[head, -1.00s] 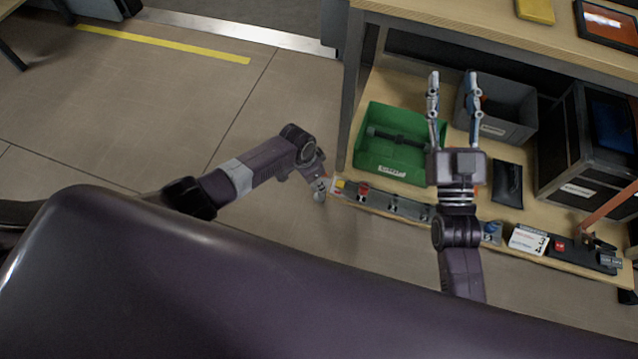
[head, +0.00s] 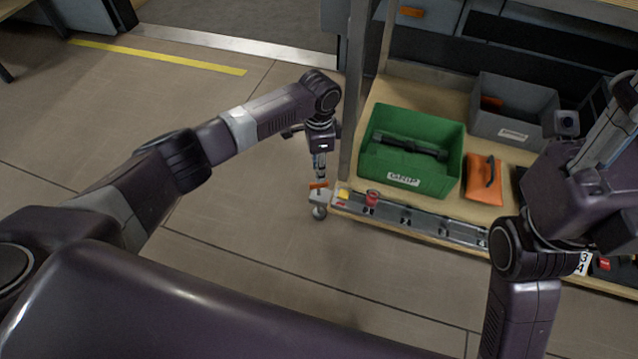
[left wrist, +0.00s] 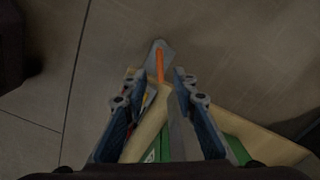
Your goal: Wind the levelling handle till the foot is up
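The levelling handle (head: 318,186) is a small orange bar at the near left corner of the low shelf unit. A grey foot (head: 319,212) shows below it, close to the floor; any gap under it is too small to tell. My left gripper (head: 320,172) points down just above the handle. In the left wrist view my left gripper (left wrist: 155,76) has its fingers spread, with the orange handle (left wrist: 160,65) showing between and beyond them; contact is not visible. My right gripper (head: 625,95) is partly cut off at the right edge, and its fingers are unclear.
A green bin (head: 450,165) holding a dark tool stands on the lower shelf (head: 375,100), with a grey bin (head: 545,105) and an orange pouch (head: 482,178) nearby. A shelf post (head: 355,90) rises close beside my left gripper. The floor to the left is clear.

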